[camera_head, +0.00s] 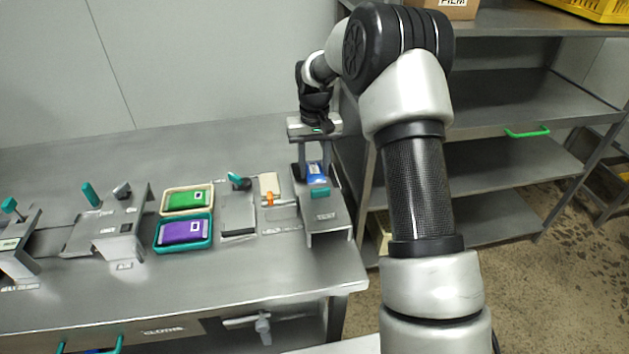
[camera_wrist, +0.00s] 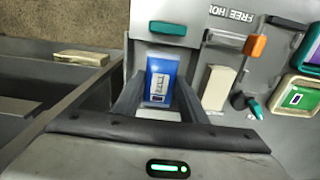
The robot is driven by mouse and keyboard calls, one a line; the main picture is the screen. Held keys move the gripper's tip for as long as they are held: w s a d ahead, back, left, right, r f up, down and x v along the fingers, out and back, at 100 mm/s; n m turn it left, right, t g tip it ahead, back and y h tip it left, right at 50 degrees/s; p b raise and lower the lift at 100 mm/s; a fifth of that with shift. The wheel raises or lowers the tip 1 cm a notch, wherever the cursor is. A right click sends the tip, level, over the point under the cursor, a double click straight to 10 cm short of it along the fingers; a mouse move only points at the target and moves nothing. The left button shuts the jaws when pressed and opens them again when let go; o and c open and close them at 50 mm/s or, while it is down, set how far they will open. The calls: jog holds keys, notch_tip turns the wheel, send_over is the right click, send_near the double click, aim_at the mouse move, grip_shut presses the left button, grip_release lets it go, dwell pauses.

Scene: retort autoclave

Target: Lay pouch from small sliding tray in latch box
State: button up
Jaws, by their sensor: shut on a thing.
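A blue pouch (camera_head: 316,172) with a white label is between the fingers of my gripper (camera_head: 314,168). In the wrist view the blue pouch (camera_wrist: 161,82) stands out between the two dark fingers of my gripper (camera_wrist: 160,88), which is shut on it. The pouch is over or in a grey metal unit (camera_head: 325,222) with a teal handle (camera_head: 320,191), at the right end of the bench. I cannot tell whether the pouch touches the unit. The teal handle (camera_wrist: 168,28) also shows in the wrist view. I cannot tell for certain which unit is the small sliding tray or latch box.
Left of the grey unit are an orange clamp (camera_head: 269,199) and a flat grey unit with a teal lever (camera_head: 238,181). Further left, a cream tray (camera_head: 165,203) holds a green pouch and a teal tray (camera_head: 158,240) holds a purple pouch. Shelving (camera_head: 520,187) stands right of the bench.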

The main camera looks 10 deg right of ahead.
aim_at(314, 179)
jog(key=shift+f, duration=2.25)
jog(key=shift+b, duration=0.3)
jog(key=shift+f, duration=0.2)
jog(key=o, duration=1.1)
jog(key=shift+c, duration=0.2)
